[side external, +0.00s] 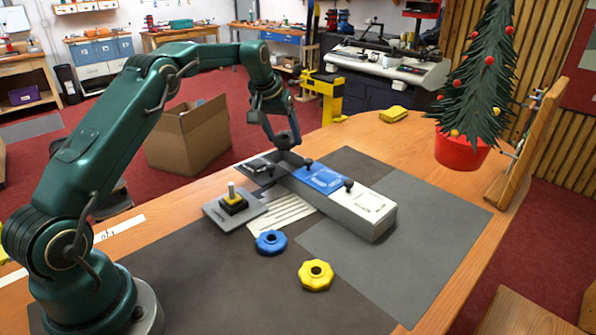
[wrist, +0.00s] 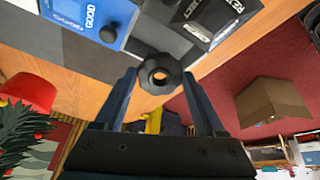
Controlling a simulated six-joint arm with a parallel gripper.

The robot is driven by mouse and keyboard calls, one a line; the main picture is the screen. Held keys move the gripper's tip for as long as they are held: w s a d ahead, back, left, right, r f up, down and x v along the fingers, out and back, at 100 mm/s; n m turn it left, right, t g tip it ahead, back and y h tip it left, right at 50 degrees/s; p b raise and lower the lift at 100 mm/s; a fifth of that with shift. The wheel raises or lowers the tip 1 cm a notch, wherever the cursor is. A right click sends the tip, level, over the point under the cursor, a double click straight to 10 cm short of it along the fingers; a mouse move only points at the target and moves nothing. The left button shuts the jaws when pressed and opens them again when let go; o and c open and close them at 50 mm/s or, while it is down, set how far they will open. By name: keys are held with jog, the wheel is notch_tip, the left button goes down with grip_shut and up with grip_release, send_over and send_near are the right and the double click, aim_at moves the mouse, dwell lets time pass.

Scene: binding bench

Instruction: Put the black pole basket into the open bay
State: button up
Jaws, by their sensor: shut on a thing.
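The black pole basket (wrist: 160,72), a dark scalloped ring with a central hole, is between my fingertips in the wrist view. My gripper (side external: 283,132) is shut on it in the side view, holding the black basket (side external: 287,140) above the far end of a long grey box. The box (side external: 358,219) has a blue panel (side external: 322,180) and a white panel (side external: 371,203), with black knobs. A black panel (side external: 257,166) shows at its far left end. I cannot clearly make out the open bay; my gripper and the basket partly cover that end.
A blue ring (side external: 270,242) and a yellow ring (side external: 316,275) lie on the mats in front. A grey plate with a short post (side external: 234,203) stands left of the box.

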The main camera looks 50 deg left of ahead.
jog(key=shift+f, duration=1.6)
jog(key=o, duration=1.3)
jog(key=shift+r, duration=3.75)
